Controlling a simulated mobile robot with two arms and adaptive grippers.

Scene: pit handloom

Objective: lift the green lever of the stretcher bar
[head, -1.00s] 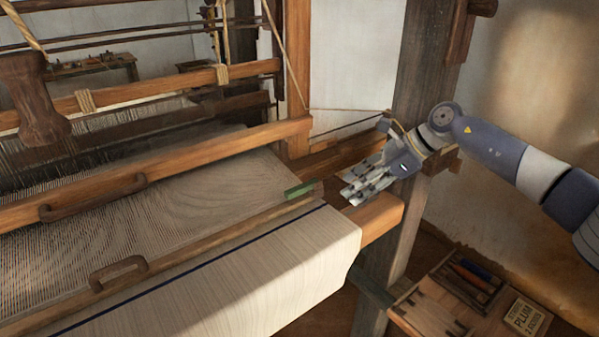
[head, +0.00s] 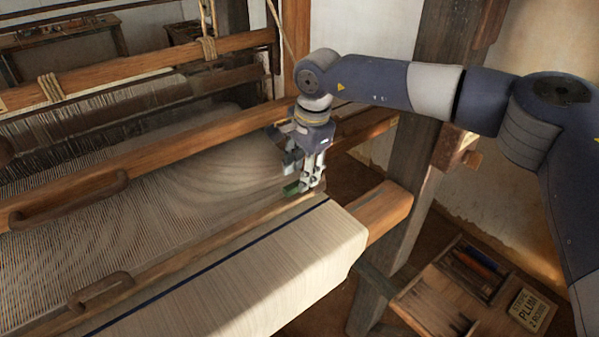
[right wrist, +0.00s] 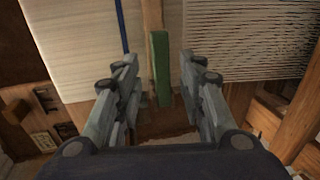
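The green lever (head: 291,189) lies at the right end of the wooden stretcher bar (head: 205,232), on the cloth, and is partly hidden by my right gripper (head: 302,178). That gripper points down over the lever, its fingers apart. In the right wrist view the green lever (right wrist: 161,68) stands between the two open fingers (right wrist: 163,88), touching neither in the picture. The stretcher bar (right wrist: 152,14) runs on behind it. My left gripper is not in view.
The pale woven cloth (head: 265,265) with a dark blue stripe wraps over the front of the loom. A wooden beam (head: 150,145) crosses behind the bar. An upright post (head: 425,150) stands at right. A wooden tray (head: 432,312) with compartments sits low at right.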

